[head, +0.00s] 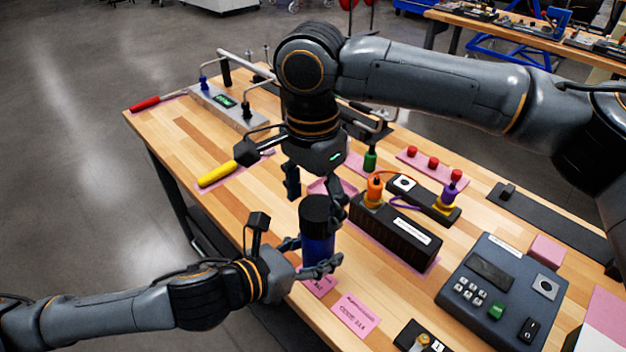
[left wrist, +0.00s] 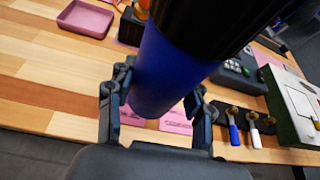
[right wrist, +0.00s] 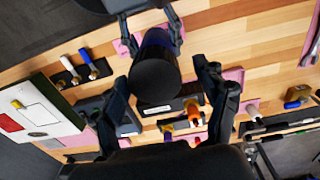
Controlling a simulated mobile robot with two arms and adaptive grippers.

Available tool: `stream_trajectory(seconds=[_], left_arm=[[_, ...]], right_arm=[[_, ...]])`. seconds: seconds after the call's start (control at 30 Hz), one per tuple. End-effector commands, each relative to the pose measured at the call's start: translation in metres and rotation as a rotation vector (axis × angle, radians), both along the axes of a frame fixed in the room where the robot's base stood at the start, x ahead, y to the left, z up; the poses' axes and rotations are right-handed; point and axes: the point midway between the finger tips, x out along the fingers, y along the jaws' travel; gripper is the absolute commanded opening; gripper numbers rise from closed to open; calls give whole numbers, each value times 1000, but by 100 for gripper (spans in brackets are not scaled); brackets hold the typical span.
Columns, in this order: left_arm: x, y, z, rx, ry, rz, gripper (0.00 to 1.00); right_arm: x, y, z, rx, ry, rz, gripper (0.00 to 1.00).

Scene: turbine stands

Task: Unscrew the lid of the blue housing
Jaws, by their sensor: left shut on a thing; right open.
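The blue housing (head: 318,248) is a blue cylinder standing upright near the table's front edge, with a black lid (head: 315,213) on top. My left gripper (head: 313,262) is shut on the housing's blue body, with its fingers on either side in the left wrist view, where the blue body (left wrist: 165,75) fills the middle. My right gripper (head: 315,190) is above the lid, pointing down, open. In the right wrist view the round black lid (right wrist: 156,82) lies between and beyond the open fingers (right wrist: 163,95); I see no contact.
A black box with orange and yellow connectors (head: 395,235) stands right of the housing. A grey keypad unit (head: 500,285) is farther right. A yellow-handled tool (head: 217,173) lies to the left. Pink labels (head: 356,314) lie at the front edge. Bare wood shows left of the housing.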

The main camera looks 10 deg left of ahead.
Motion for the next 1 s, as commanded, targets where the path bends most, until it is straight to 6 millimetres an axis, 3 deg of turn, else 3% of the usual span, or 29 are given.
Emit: stream_trajectory(seconds=[0.2, 0.47, 0.73, 0.9, 1.0], left_arm=[[0, -1, 2, -3, -4, -1, 0], [0, -1, 2, -2, -5, -1, 0], [-1, -2, 3, -6, -6, -6, 0], [-2, -4, 4, -9, -8, -11, 0], [-2, -4, 4, -9, -8, -12, 0]], right_arm=[[0, 0, -16, 1, -1, 0, 74], [0, 0, -17, 1, 0, 1, 74], [0, 1, -17, 4, -2, 1, 21], [0, 2, -17, 8, -3, 22, 17], [-1, 2, -17, 12, -1, 124, 17]])
